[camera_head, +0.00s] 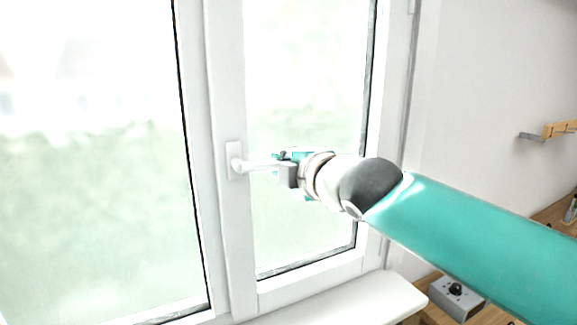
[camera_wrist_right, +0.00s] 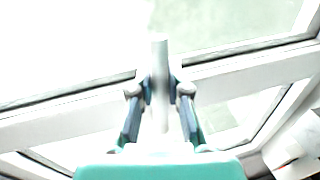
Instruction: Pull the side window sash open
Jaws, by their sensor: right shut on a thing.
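The side window sash (camera_head: 234,88) is a white frame around a tall pane, right of a larger pane in the head view. A white handle (camera_head: 256,164) sits on the sash's left stile and points to the right, about level. My right gripper (camera_head: 281,164) is shut on the handle near its free end. In the right wrist view the handle (camera_wrist_right: 160,62) stands upright between the two fingers of the right gripper (camera_wrist_right: 160,90). I cannot tell whether the sash stands slightly ajar. My left gripper is not in view.
A white sill (camera_head: 350,302) runs below the window. A wooden bench with a grey box with a black knob (camera_head: 455,292) stands at the lower right. A wooden tool (camera_head: 560,129) is on the right wall. My right arm crosses the lower right.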

